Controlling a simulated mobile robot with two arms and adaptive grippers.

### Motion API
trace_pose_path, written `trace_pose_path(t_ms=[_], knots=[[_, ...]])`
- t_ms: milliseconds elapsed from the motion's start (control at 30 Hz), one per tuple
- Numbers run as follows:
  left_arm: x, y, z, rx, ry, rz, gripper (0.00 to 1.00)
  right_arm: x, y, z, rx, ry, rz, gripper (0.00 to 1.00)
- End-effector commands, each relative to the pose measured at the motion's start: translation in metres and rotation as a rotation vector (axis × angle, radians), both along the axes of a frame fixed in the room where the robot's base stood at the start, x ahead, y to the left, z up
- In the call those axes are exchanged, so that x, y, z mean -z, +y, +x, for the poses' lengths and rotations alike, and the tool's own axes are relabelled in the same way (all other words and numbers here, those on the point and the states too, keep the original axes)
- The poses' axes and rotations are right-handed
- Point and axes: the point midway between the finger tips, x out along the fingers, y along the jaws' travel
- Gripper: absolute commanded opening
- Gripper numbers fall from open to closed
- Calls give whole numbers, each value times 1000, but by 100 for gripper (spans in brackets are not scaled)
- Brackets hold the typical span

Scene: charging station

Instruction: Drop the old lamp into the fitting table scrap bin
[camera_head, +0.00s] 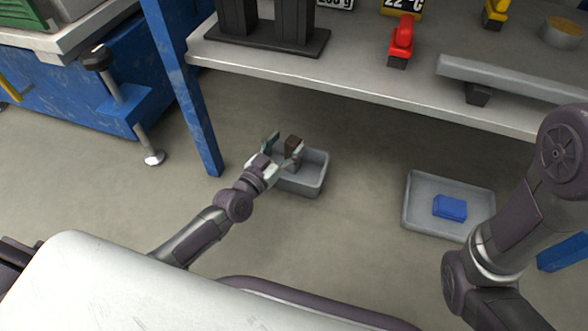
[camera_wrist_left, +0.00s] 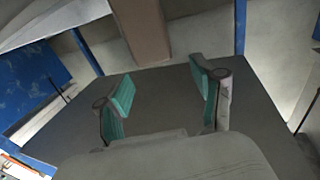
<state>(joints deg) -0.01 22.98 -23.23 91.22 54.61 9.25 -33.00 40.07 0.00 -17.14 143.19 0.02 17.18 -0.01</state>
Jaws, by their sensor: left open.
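A grey open bin (camera_head: 312,185) stands on the floor under the front of the table. My left gripper (camera_head: 284,143) is over the bin's left part, with its fingers spread. A dark brown block-like thing (camera_head: 293,142) shows at the fingertips in the head view. A brown upright shape (camera_wrist_left: 145,28) also shows past the open fingers (camera_wrist_left: 162,82) in the left wrist view. I cannot tell whether it is the old lamp, or whether it touches a finger or the bin. The gripper hides part of the bin's inside. My right gripper is out of view.
A grey tray (camera_head: 420,219) with a blue block (camera_head: 450,207) lies on the floor to the right. The table edge (camera_head: 365,91) overhangs behind the bin, with a blue leg (camera_head: 198,125) to its left. A red-handled item (camera_head: 402,38) stands on the table.

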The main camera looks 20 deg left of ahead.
Motion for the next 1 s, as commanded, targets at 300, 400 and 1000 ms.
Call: trace_pose_path(t_ms=[300, 400, 1000], knots=[[0, 20, -66, 1, 3, 2, 68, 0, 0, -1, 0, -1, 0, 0], [1, 24, -79, 1, 1, 2, 68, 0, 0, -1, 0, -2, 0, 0], [-1, 28, -91, 0, -1, 1, 68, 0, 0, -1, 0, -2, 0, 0]])
